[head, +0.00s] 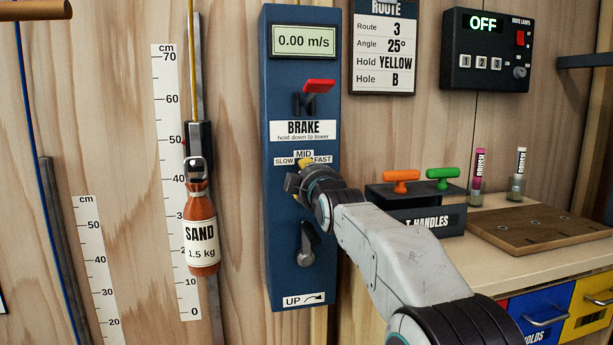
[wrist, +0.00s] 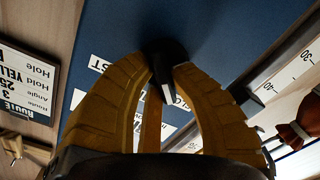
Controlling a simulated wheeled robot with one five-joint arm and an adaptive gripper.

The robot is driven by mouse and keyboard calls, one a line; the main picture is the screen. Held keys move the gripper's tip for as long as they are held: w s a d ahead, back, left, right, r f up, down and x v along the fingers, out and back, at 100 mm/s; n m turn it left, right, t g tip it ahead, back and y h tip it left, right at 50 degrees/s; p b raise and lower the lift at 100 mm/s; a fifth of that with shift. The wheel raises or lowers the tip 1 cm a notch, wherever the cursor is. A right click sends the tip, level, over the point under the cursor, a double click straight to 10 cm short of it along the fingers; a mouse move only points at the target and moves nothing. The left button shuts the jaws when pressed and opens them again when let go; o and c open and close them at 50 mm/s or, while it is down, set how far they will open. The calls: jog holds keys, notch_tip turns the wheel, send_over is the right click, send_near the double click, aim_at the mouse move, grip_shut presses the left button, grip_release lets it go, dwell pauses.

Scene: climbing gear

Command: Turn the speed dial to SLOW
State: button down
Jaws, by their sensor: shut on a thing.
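The blue brake panel (head: 272,215) stands on the wooden wall. Its speed labels show in the head view: SLOW (head: 285,161) on the left, MID (head: 304,154) at the top and FAST (head: 321,159) on the right. My gripper (head: 303,168) is at the panel just below these labels and hides the dial there. In the wrist view, the yellow fingers of my gripper (wrist: 168,75) are shut on the black speed dial (wrist: 164,52). A pale mark shows on the dial between the fingers. I cannot tell which label it points to.
The red brake lever (head: 319,86) is above the dial and a grey crank handle (head: 308,245) is below it. The T-handles box (head: 400,220) stands on the bench at the right.

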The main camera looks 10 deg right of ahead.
jog(key=shift+a+r, duration=0.1)
jog(key=shift+r, duration=0.05)
jog(key=c, duration=1.1)
grip_release()
jog(key=shift+s, duration=0.15)
jog(key=s, duration=1.1)
jog(key=shift+s, duration=0.35)
jog(key=s+r+m+g+p, duration=0.1)
jog(key=s+m+g+p, duration=0.3)
jog(key=s+p, duration=1.2)
jog(key=s+r+m+g+p, duration=0.2)
jog(key=s+m+g+p, duration=0.3)
jog(key=s+g+p, duration=0.5)
jog(key=s+p, duration=0.7)
jog(key=p, duration=0.3)
jog(key=shift+g, duration=0.3)
